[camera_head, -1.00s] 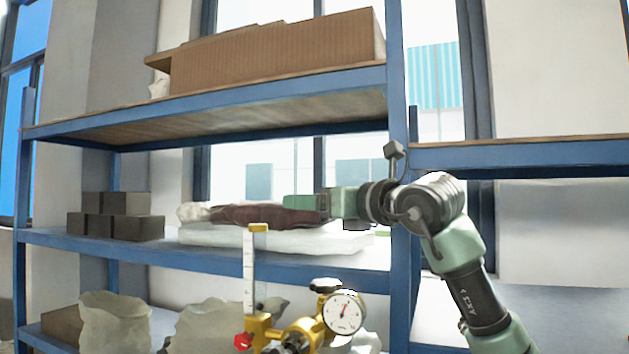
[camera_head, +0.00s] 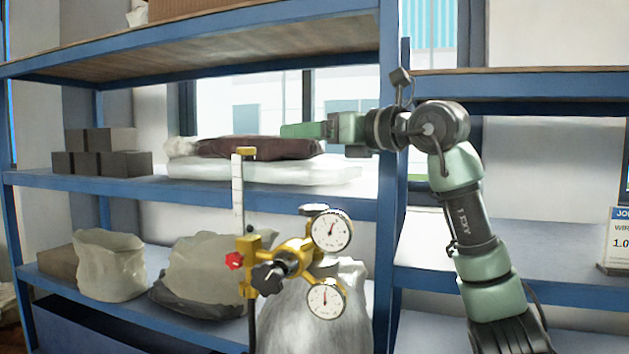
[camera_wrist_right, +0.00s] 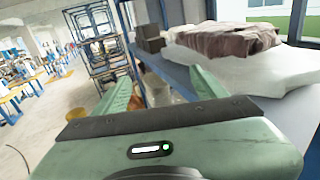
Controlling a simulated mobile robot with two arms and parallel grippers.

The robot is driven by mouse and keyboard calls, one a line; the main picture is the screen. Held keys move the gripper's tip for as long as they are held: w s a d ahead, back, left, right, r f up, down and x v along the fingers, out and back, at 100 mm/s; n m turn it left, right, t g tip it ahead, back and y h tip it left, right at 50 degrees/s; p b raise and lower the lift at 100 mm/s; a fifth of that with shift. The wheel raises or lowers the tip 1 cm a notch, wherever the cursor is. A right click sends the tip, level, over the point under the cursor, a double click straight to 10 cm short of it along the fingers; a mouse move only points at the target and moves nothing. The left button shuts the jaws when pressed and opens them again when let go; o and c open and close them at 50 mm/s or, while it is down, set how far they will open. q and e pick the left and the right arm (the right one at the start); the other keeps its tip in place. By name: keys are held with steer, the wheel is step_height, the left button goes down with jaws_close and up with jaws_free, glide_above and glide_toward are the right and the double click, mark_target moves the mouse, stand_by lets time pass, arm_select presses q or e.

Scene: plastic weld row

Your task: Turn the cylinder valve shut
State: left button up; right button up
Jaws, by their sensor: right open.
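The pale grey gas cylinder (camera_head: 312,318) stands in front of the shelf in the head view, its lower part cut off by the frame. A brass regulator (camera_head: 292,247) sits at its top with two round gauges, a white flow tube, a small red knob (camera_head: 234,260) and a black knob (camera_head: 268,278). A dark round cap or handwheel (camera_head: 313,210) is at the top; I cannot tell which knob is the cylinder valve. My right gripper (camera_head: 302,130) is above the regulator, apart from it, pointing left. In the wrist view its fingers (camera_wrist_right: 158,78) are spread and empty. My left gripper is not in view.
A blue shelf rack (camera_head: 120,183) stands behind, with dark blocks (camera_head: 100,155), a brown bundle on a white sack (camera_head: 265,172), and crumpled bags (camera_head: 110,265) below. A blue upright (camera_head: 388,200) stands behind my right arm. The wrist view shows open floor (camera_wrist_right: 40,125).

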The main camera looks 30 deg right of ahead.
mark_target(321, 207)
steer(key=s+d+f+n+g+y+b, duration=0.25)
steer(key=s+d+f+y, duration=0.2)
steer(key=s+f, duration=0.65)
steer(key=shift+n+t, duration=0.25)
steer(key=shift+n, duration=0.2)
steer(key=w+a+p, duration=0.1)
steer(key=w, duration=0.1)
steer(key=w+a+f+p, duration=0.1)
steer(key=w, duration=0.1)
steer(key=w+a+f+p, duration=0.1)
steer(key=w, duration=0.2)
steer(key=shift+w+a, duration=0.1)
steer(key=shift+a, duration=0.1)
steer(key=shift+w+a+f+p, duration=0.15)
steer(key=shift+w+a+p, duration=0.15)
steer(key=shift+w, duration=0.15)
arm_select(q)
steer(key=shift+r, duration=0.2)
arm_select(e)
steer(key=shift+h, duration=0.25)
steer(key=c, duration=1.4)
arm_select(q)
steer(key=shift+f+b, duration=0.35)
arm_select(e)
steer(key=shift+o, duration=0.2)
steer(key=shift+s+m+t+h, duration=0.1)
steer(key=shift+m+t+h, duration=0.6)
steer(key=shift+h, duration=0.2)
